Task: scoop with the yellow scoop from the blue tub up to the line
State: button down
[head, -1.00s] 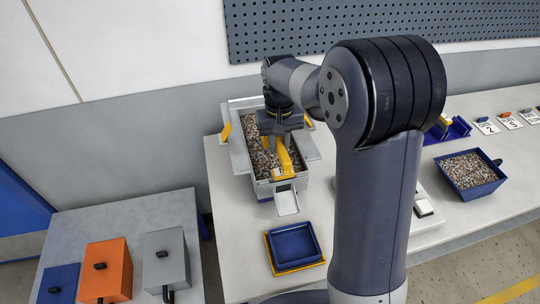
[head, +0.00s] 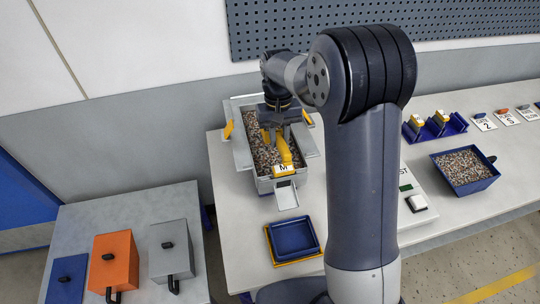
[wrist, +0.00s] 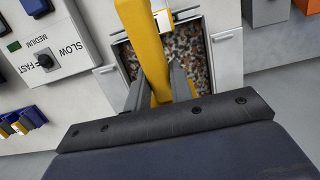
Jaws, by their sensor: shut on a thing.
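My gripper (head: 279,126) is shut on the yellow scoop (head: 284,150), whose end carries a white label marked M. The scoop is over the grey trough (head: 262,186), which holds mixed grit. Whether it touches the grit is unclear. In the wrist view the scoop's yellow handle (wrist: 145,40) runs up between my gripper's fingers (wrist: 158,90), above the grit; its bowl is not clearly seen and no fill line shows. The blue tub (head: 476,189), full of grit, stands apart on the bench at the right.
A blue tray (head: 292,240) on a yellow base lies in front of the trough. A blue rack (head: 456,124) with yellow scoops stands at the back right. A control box (wrist: 60,40) lies right of the trough. Orange (head: 114,262) and grey boxes (head: 172,250) stand on the left table.

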jog(key=shift+w+r+g+p, duration=0.25)
jog(key=shift+r+g+p, duration=0.15)
jog(key=shift+r+p, duration=0.2)
jog(key=shift+w, duration=0.2)
jog(key=shift+a+r+g, duration=0.1)
jog(key=shift+r+g, duration=0.1)
jog(key=shift+g, duration=0.3)
jog(key=shift+w, duration=0.1)
jog(key=shift+w+a+r+g+h, duration=0.1)
jog(key=shift+w+r+g+h, duration=0.2)
jog(key=shift+w+r+g, duration=0.3)
jog(key=shift+g, duration=0.3)
dwell(0.6)
